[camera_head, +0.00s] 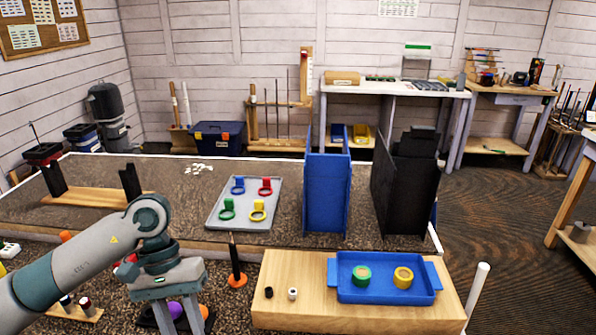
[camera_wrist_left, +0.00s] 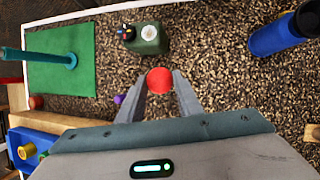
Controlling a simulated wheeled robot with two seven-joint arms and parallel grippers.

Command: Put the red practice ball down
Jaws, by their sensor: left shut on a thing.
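The red practice ball (camera_wrist_left: 159,81) sits between the fingertips of my left gripper (camera_wrist_left: 160,88) in the left wrist view, and the gripper is shut on it. Speckled brown ground shows beyond the ball; I cannot tell its height above that ground. In the head view my left gripper (camera_head: 178,318) points down at the lower left, and the held ball cannot be made out there. A purple ball (camera_head: 175,309) shows between its fingers; it also appears left of the gripper in the wrist view (camera_wrist_left: 118,99). My right gripper is in neither view.
A wooden block (camera_head: 350,317) carries a blue tray (camera_head: 385,296) with green and yellow rings. A grey tray (camera_head: 241,222) with several coloured rings lies behind. The wrist view shows a green mat (camera_wrist_left: 60,85), a dark green box (camera_wrist_left: 148,40) and a blue cylinder (camera_wrist_left: 275,36).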

